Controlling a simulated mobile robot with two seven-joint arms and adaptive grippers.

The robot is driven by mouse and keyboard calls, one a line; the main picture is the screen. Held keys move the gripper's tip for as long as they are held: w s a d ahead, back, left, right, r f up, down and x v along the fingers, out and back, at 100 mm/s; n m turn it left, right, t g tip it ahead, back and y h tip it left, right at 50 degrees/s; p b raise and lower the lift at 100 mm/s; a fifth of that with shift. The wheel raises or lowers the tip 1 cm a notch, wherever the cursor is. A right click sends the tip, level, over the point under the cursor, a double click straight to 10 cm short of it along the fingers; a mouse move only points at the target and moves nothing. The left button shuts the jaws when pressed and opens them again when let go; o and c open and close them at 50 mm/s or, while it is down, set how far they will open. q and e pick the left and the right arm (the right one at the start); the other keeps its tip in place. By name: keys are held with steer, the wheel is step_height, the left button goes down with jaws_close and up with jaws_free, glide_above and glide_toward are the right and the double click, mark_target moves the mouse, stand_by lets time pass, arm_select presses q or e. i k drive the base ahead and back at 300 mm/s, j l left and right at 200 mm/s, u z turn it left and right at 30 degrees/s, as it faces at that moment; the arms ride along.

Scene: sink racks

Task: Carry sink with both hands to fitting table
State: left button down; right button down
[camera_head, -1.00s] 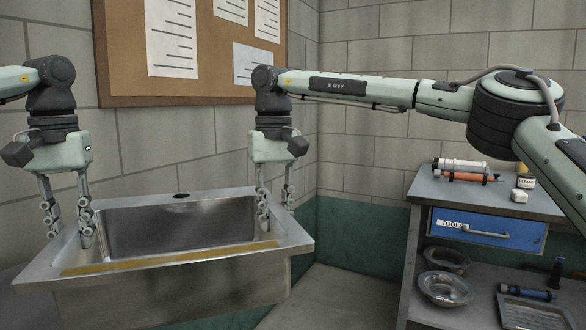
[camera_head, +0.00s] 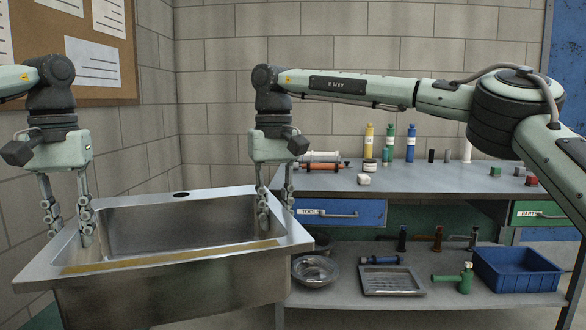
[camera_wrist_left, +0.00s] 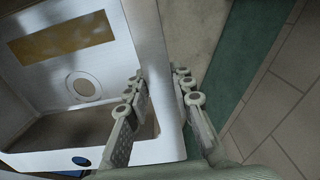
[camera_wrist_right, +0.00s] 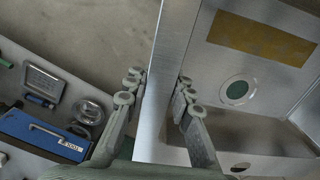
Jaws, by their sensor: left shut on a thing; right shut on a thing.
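A steel sink (camera_head: 180,262) with one deep basin hangs level in front of me in the head view, held by both grippers. A brown strip lies along its near rim. My left gripper (camera_head: 70,225) is shut on the sink's left rim, one finger inside and one outside. The left wrist view shows the same grip (camera_wrist_left: 160,95) on the rim. My right gripper (camera_head: 275,210) is shut on the sink's right rim; the right wrist view shows that grip (camera_wrist_right: 155,95). A workbench (camera_head: 430,181) with a grey top stands behind and to the right of the sink. Whether it is the fitting table is unclear.
Bottles (camera_head: 389,137) and small parts stand along the bench's back. A caulking tube (camera_head: 320,162) lies at its left. The front middle of the top is clear. The lower shelf holds a blue bin (camera_head: 517,270), a tray (camera_head: 390,280) and round bowls (camera_head: 315,269).

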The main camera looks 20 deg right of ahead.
mark_target(438, 177)
steer(key=z, duration=0.75)
steer(key=i+l, duration=2.85)
steer(key=i+l+z, duration=0.05)
steer(key=l, duration=0.05)
